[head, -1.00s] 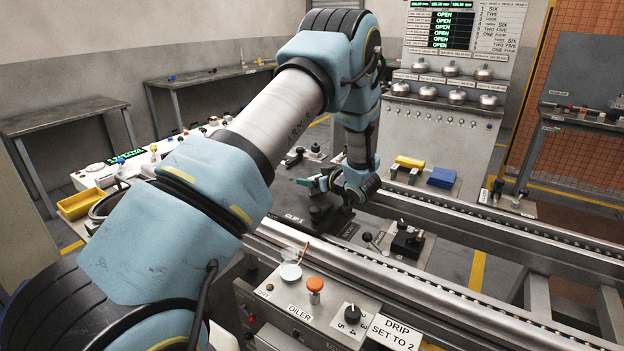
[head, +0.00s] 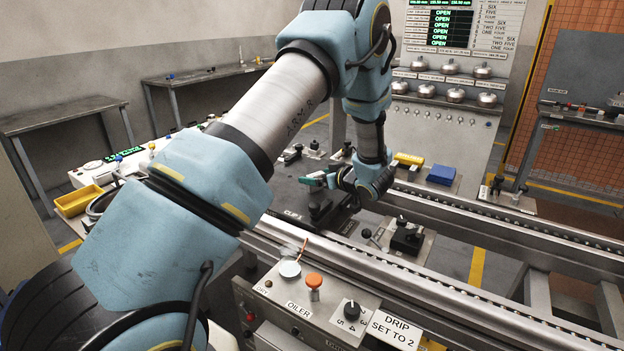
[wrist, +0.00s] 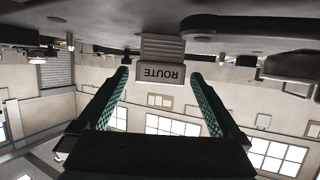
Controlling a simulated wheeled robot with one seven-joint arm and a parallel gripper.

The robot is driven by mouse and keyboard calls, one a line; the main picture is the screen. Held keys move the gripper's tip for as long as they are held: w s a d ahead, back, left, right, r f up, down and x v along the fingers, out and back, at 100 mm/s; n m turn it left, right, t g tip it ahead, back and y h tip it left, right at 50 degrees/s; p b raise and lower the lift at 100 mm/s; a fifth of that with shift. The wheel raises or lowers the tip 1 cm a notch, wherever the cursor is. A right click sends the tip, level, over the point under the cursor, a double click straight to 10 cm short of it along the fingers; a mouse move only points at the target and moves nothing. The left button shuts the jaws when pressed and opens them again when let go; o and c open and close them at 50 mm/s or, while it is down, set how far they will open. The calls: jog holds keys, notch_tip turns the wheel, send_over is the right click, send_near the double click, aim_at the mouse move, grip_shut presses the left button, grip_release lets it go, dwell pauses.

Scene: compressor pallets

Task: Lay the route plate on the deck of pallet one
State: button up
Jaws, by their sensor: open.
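The route plate (wrist: 160,73) shows in the wrist view as a pale tag with the word ROUTE upside down. It is just beyond the fingertips, in line with the space between them. My gripper (wrist: 161,82) is open, with a green ridged finger on either side and nothing between them. In the head view my gripper (head: 317,179) is low over a dark flat deck (head: 284,191) on the conveyor, close to a black block (head: 319,207) near the CLIP 1 label. I cannot pick out the plate there, nor read a pallet number.
Conveyor rails (head: 470,240) run to the right. The oiler box (head: 312,311) stands in front. A black clamp-like fixture (head: 407,238), a yellow block (head: 409,159) and a blue block (head: 441,174) lie right of my wrist. A yellow tray (head: 79,201) is at left.

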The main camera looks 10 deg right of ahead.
jog(key=b+v, duration=0.1)
jog(key=v, duration=0.7)
jog(key=w+a+r+m+g+h, duration=0.1)
jog(key=a+r+m+g+h, duration=0.15)
jog(key=a, duration=0.35)
jog(key=w+a+r+m+g+h, duration=0.1)
jog(key=w+a+r+h, duration=0.1)
jog(key=a+h, duration=0.25)
jog(key=s+a+m+g+y, duration=0.1)
jog(key=s+a+g, duration=0.6)
jog(key=s+a, duration=1.3)
jog(key=shift+s+a+f+m+g+y, duration=0.35)
jog(key=shift+s+f+m+y, duration=0.1)
jog(key=shift+s, duration=0.1)
